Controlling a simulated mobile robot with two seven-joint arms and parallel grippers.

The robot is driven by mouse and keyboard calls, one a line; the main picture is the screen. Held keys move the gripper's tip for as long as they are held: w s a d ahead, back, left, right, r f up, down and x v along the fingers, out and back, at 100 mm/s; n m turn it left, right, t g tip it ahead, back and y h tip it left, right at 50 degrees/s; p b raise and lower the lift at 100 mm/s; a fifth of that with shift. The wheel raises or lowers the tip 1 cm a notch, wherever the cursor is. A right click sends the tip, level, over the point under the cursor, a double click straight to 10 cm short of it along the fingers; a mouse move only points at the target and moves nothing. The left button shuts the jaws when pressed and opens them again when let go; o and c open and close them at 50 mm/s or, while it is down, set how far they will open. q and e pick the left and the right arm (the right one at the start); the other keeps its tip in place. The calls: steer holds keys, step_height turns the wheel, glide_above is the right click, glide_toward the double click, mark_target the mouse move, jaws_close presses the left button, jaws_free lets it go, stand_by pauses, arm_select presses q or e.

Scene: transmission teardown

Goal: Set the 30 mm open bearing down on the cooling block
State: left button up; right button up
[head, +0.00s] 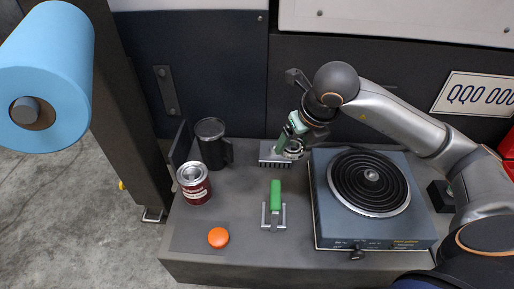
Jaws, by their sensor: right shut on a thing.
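The grey finned cooling block (268,156) sits at the back middle of the bench, left of the hot plate. My right gripper (292,147) is at the block's right end, pointing down. It is shut on the 30 mm open bearing (293,154), a small metallic ring that is partly hidden by the fingers. The bearing is at or just above the block's right part; I cannot tell whether they touch. My left gripper is not in view.
A hot plate (329,222) with a black coil stands to the right. A dark mug (211,148), a red can (194,186) and an orange knob-like object (218,237) are at the left.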

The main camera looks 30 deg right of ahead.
steer(key=b, duration=0.1)
glide_toward(275, 144)
steer(key=shift+w+a+f, duration=0.15)
steer(key=shift+w+f, duration=0.6)
steer(key=shift+f, duration=0.3)
steer(key=shift+w+f, duration=0.5)
steer(key=shift+f, duration=0.1)
steer(key=shift+f+b, duration=0.45)
steer(key=shift+f, duration=1.1)
steer(key=shift+f, duration=0.2)
steer(key=o, duration=1.5)
